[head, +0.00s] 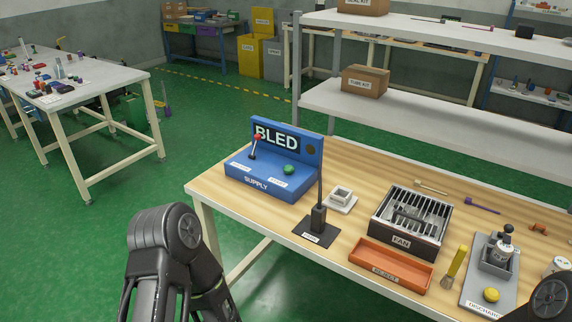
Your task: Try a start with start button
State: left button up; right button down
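A blue box labelled SUPPLY (256,184) stands at the left end of the wooden workbench. Its upright back panel carries a dark display reading BLED (277,137). On its sloped top are a lever with a red knob (257,137) and a round green button (289,169). Small white labels sit in front of both, too small to read surely. The green button is uncovered and nothing touches it. Parts of my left arm show at the lower left, apart from the bench top. A part of my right arm shows in the lower right corner. Neither gripper's fingers are visible.
A dark post on a base (318,219) stands right of the blue box, near a small white block (341,198). A slotted FAN box (413,214), an orange REJECT tray (391,266), a yellow-handled brush (455,265) and a grey DISCHARGE unit (476,281) fill the right.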

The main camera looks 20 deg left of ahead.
aim_at(288, 169)
jog(key=z, duration=1)
jog(key=j+z, duration=0.3)
jog(key=k+j+z, duration=0.1)
jog(key=j+z, duration=0.2)
jog(key=j, duration=0.15)
jog(key=k+j+z, duration=0.1)
jog(key=j+z, duration=0.25)
jog(key=k+j+z, duration=0.15)
jog(key=j+z, duration=0.15)
jog(key=k+j+z, duration=0.4)
jog(key=k+j, duration=0.4)
jog(key=j, duration=0.15)
jog(key=k+j, duration=0.55)
jog(key=i+j+z, duration=0.05)
jog(key=j, duration=0.05)
